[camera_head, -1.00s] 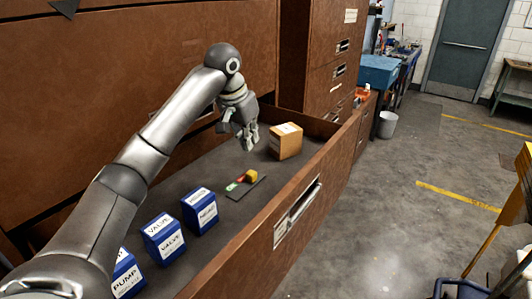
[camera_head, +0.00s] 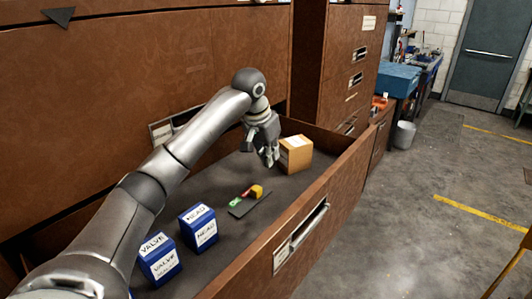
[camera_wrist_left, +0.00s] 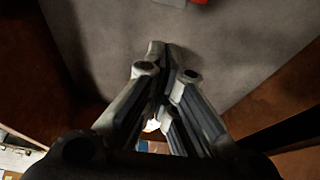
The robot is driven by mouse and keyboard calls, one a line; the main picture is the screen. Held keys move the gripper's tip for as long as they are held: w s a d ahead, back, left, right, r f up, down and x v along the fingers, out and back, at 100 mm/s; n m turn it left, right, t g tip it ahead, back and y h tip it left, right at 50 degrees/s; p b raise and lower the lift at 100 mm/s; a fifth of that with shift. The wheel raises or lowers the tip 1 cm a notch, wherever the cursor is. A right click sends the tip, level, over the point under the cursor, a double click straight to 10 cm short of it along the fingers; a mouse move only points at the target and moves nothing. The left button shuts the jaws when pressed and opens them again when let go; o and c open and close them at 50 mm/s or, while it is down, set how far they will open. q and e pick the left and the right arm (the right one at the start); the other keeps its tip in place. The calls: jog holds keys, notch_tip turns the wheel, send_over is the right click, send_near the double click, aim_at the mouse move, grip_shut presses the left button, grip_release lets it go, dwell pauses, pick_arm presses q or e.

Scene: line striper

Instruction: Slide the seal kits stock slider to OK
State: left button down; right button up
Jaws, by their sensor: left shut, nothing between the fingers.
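The stock slider is a small dark plate (camera_head: 240,211) on the drawer floor, with a yellow knob (camera_head: 256,191) toward its far right end. Green (camera_head: 235,203) and red (camera_head: 246,192) marks lie along its left side. My left gripper (camera_head: 271,163) is shut and empty, pointing down beyond the knob and apart from it, just left of the cardboard box. In the left wrist view its fingers (camera_wrist_left: 168,58) are together over bare grey drawer floor. A red patch (camera_wrist_left: 195,2) is cut off at that view's top edge. My right gripper is not in view.
The open brown drawer (camera_head: 310,222) holds the cardboard box (camera_head: 296,154) and blue boxes labelled HEAD (camera_head: 198,227) and VALVE (camera_head: 158,262). The drawer's front wall stands to the right of the slider. Floor around the slider is clear.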

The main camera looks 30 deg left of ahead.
aim_at(256, 192)
pick_arm(q)
jog(key=x, duration=0.5)
jog(key=shift+f, duration=0.45)
jog(key=shift+s+a, duration=0.1)
jog(key=shift+s, duration=1.95)
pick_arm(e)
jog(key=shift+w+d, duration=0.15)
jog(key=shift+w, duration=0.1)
pick_arm(q)
jog(key=shift+w, duration=0.1)
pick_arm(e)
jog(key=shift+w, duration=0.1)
